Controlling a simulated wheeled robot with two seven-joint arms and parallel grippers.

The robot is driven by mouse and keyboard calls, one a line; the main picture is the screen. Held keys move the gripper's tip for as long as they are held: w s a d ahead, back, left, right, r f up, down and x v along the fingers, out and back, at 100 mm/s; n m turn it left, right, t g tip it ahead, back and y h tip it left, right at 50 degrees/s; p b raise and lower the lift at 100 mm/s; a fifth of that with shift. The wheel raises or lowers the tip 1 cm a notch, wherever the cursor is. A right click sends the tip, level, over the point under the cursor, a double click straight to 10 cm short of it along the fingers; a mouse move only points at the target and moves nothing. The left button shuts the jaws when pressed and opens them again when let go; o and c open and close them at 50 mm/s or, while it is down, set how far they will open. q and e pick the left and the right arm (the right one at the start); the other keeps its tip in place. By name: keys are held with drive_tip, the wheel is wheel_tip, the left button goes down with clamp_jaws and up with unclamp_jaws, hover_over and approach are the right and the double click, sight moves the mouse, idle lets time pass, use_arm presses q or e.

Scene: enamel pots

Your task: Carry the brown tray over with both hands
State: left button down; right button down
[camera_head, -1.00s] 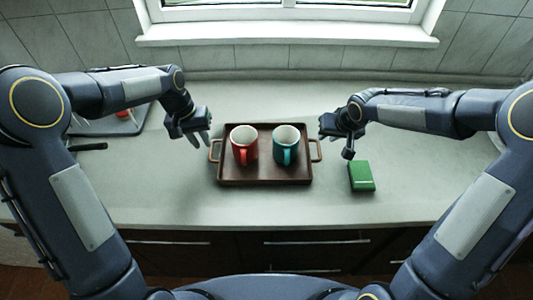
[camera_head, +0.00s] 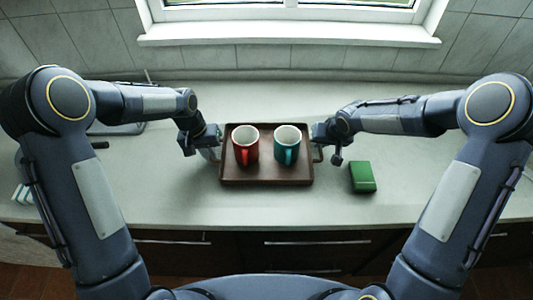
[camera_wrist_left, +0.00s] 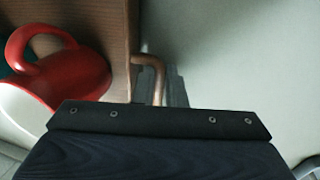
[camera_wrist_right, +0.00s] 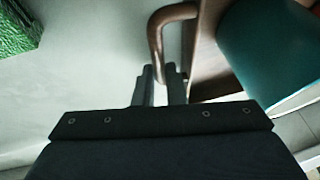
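The brown tray (camera_head: 265,182) lies on the counter with a red mug (camera_head: 245,150) and a teal mug (camera_head: 288,147) upright on it. My right gripper (camera_head: 320,142) is at the right handle (camera_wrist_right: 157,38). In the right wrist view its two fingers (camera_wrist_right: 160,88) stand close together at the handle's near end. Whether either grips is unclear.
A green box (camera_head: 362,176) lies on the counter right of the tray, and it shows in the right wrist view (camera_wrist_right: 15,30). A dark tray-like item (camera_head: 118,129) is partly behind my left arm. The counter before the tray is clear.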

use_arm(q)
drive_tip(key=shift+r, duration=0.2)
use_arm(e)
drive_tip(key=shift+w+r, duration=0.1)
drive_tip(key=shift+r, duration=0.1)
